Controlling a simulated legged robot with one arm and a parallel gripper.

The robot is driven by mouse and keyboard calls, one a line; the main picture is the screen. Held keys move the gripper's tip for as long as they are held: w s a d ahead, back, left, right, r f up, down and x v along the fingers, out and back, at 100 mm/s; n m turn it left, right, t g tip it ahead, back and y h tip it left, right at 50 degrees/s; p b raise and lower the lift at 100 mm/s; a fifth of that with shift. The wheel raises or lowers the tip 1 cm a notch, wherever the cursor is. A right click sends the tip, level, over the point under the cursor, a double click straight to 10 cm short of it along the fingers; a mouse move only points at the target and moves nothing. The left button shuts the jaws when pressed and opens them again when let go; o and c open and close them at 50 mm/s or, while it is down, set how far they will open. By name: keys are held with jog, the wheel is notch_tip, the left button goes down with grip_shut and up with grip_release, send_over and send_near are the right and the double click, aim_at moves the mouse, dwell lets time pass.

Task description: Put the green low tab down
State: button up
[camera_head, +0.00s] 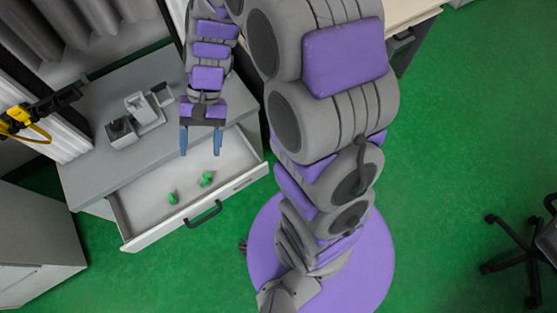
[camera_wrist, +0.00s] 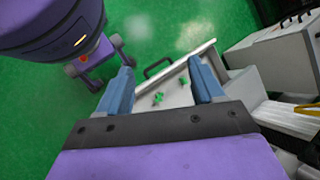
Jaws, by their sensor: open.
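Two small green pieces lie apart inside an open drawer (camera_head: 150,203). The left green piece (camera_head: 172,198) looks like a low tab. The right green piece (camera_head: 206,180) is more irregular. I cannot tell for sure which one is the green low tab. My gripper (camera_head: 201,154) is open and empty, above the back part of the drawer. In the wrist view the two green pieces, one at the left (camera_wrist: 158,98) and one at the right (camera_wrist: 183,81), show between the blue fingers, beyond their tips.
The drawer has a dark handle (camera_head: 203,214) on its front. Grey blocky fixtures (camera_head: 143,108) stand on the cabinet top (camera_head: 90,150) behind the drawer. A yellow and black device (camera_head: 20,118) is at the far left. An office chair (camera_head: 535,245) stands at the right.

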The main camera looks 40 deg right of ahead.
jog(key=s+d+r+n+t+h, duration=0.1)
jog(key=s+d+r+n+h, duration=0.1)
jog(key=s+d, duration=0.3)
jog(key=s+d+r+n+t+h, duration=0.1)
jog(key=s+d+r+h, duration=0.3)
jog(key=s, duration=0.8)
jog(key=shift+s+d+r+n+t, duration=0.2)
jog(key=shift+d+r+n+t, duration=0.2)
jog(key=shift+r, duration=0.35)
jog(key=shift+a, duration=0.15)
